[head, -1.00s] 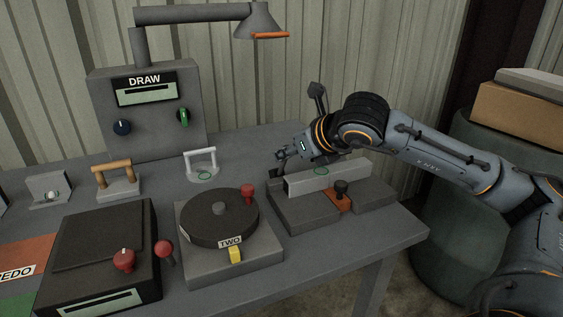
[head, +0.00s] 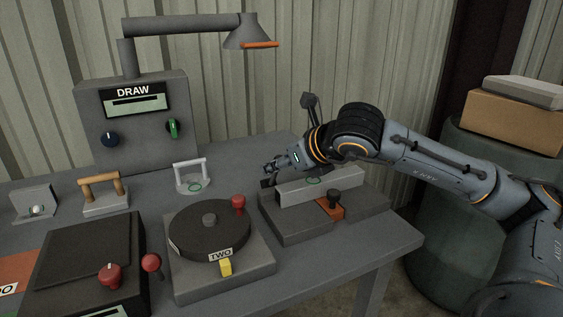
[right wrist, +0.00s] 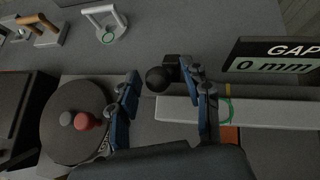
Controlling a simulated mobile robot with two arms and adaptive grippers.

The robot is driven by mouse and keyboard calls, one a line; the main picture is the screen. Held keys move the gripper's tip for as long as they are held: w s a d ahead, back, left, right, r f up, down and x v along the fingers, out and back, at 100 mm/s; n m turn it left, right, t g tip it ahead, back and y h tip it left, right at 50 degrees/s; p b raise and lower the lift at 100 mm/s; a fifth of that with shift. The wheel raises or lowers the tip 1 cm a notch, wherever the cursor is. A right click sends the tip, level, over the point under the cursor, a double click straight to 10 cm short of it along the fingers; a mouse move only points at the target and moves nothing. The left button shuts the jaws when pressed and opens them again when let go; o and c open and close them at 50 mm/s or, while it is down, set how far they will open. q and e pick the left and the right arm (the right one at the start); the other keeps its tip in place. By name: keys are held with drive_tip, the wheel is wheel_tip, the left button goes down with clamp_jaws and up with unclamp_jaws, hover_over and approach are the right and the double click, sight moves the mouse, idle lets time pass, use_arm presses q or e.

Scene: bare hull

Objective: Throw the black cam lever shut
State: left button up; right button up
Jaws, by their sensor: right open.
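The black cam lever shows in the right wrist view as a round black knob (right wrist: 160,78) on a short dark arm, by the left end of a pale grey bar (right wrist: 180,110). My right gripper (right wrist: 160,75) is open, with one finger on each side of the knob in that picture. I cannot tell whether either finger touches it. In the head view my right gripper (head: 268,168) is above the left end of the bar (head: 320,185), and the lever is mostly hidden there by the gripper. My left gripper is not in view.
A "GAP 0 mm" display (right wrist: 275,58) stands beyond the bar. A black knob on an orange plate (head: 330,211) is in front of the bar. A turntable with a red knob (head: 210,230) is to the left, and a grey handle (head: 190,178) stands behind it.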

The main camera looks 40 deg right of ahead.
drive_tip(key=v, duration=1.2)
idle(0.4)
